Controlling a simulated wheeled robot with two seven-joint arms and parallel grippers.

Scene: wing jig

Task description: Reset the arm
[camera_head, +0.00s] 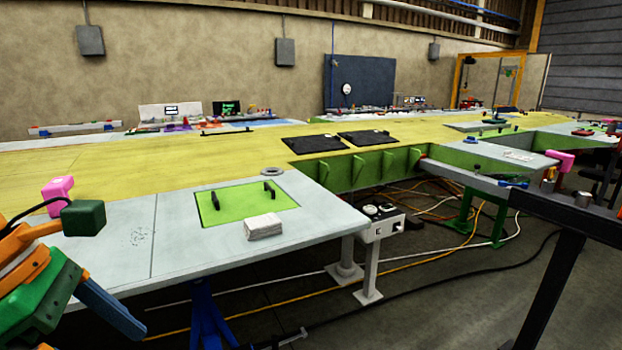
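An orange, green and blue jointed assembly (38,275) comes in from the lower left edge and looks like my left arm. A black cable curves over its top. A green block (83,217) shows at its upper right end and a blue bar slants down to the right below it. It appears in front of the near left corner of the grey panel. The frame cuts it off, and I cannot make out two fingertips or whether the gripper is open. Nothing is clearly held. My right arm and gripper are not in view.
The long wing table (200,158) has a yellow top and grey panels. A green plate (240,203) with black handles and a white stack (263,226) lie near. Pink blocks (58,195) cap corners. A dark frame (552,280) stands right; cables cross the floor.

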